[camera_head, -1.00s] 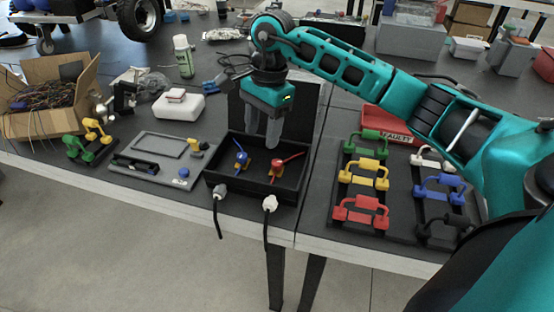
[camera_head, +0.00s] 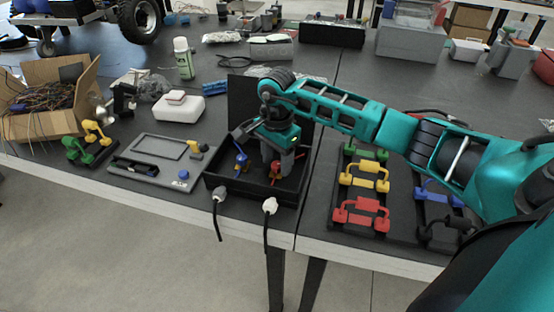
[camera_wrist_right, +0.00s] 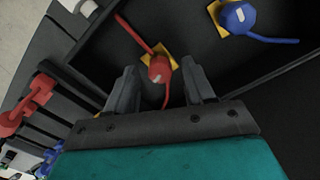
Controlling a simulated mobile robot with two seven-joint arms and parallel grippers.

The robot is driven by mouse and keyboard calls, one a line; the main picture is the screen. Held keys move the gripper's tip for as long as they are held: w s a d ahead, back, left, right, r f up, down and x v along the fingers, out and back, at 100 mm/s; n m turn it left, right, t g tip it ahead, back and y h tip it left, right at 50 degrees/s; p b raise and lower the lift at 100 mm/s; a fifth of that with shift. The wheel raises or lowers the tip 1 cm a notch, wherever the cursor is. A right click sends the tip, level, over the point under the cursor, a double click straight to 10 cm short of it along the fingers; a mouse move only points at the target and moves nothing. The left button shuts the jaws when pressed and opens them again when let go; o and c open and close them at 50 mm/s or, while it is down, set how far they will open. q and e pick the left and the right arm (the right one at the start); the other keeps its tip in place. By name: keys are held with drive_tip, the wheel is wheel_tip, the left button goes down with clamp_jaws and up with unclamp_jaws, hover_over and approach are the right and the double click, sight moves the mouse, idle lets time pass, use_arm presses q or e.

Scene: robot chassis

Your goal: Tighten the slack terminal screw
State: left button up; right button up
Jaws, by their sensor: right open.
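The open black box (camera_head: 238,190) holds two terminals with coloured knobs and wires. The blue terminal (camera_head: 241,161) is on the left in the head view; it also shows at the top right of the right wrist view (camera_wrist_right: 238,15). The red terminal (camera_wrist_right: 159,68) stands on a yellow base, with red wires running from it. My right gripper (camera_head: 276,166) is open and points down into the box. In the right wrist view its fingers (camera_wrist_right: 161,84) are on either side of the red terminal, with gaps visible. In the head view the gripper partly hides the red terminal. My left gripper is not in view.
A grey panel (camera_head: 150,178) with a screen lies left of the box. Several coloured clamp-like parts, including a red one (camera_head: 361,215), stand on racks to the right. Two cable plugs, one white (camera_head: 270,205), are at the box's front wall. The box lid (camera_head: 238,95) stands behind.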

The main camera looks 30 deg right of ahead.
drive_tip(key=shift+f, duration=0.2)
clamp_jaws()
idle(0.5)
